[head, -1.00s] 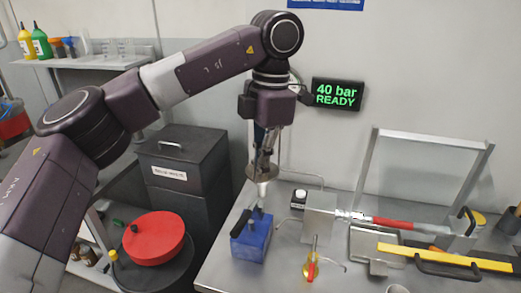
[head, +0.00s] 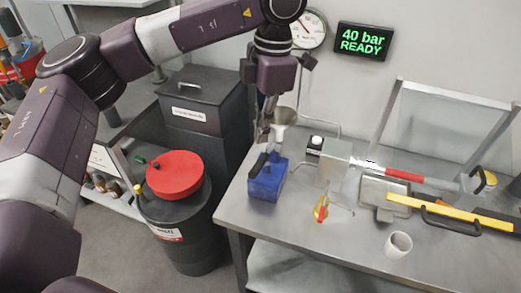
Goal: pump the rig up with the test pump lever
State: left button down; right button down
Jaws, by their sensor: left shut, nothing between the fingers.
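The blue box-shaped test pump (head: 268,182) stands near the left edge of the steel bench. A short black lever (head: 258,165) slants across its top. My left gripper (head: 264,138) points down just above the pump, in front of and left of the funnel. It is shut and empty; I cannot tell whether its tips touch the lever. The wall display (head: 362,41) reads "40 bar READY". A steel block (head: 333,163) stands right of the pump. My right gripper is not in view.
A red-handled bar (head: 404,175) lies right of the block. A yellow bar (head: 448,209), white cup (head: 398,244) and red-and-yellow valve handle (head: 321,209) are on the bench. A red-lidded drum (head: 174,175) and dark cabinet (head: 205,105) stand to its left.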

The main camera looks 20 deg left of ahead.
aim_at(259, 163)
pick_arm(q)
jog(key=shift+d, duration=0.2)
jog(key=shift+f, duration=0.1)
jog(key=shift+s+a+f+b, duration=0.1)
jog(key=shift+a+f+b, duration=0.1)
jog(key=shift+f+b, duration=1.25)
jog(key=shift+s+a+f+b, duration=0.15)
jog(key=shift+f+b, duration=0.7)
jog(key=shift+f, duration=1.15)
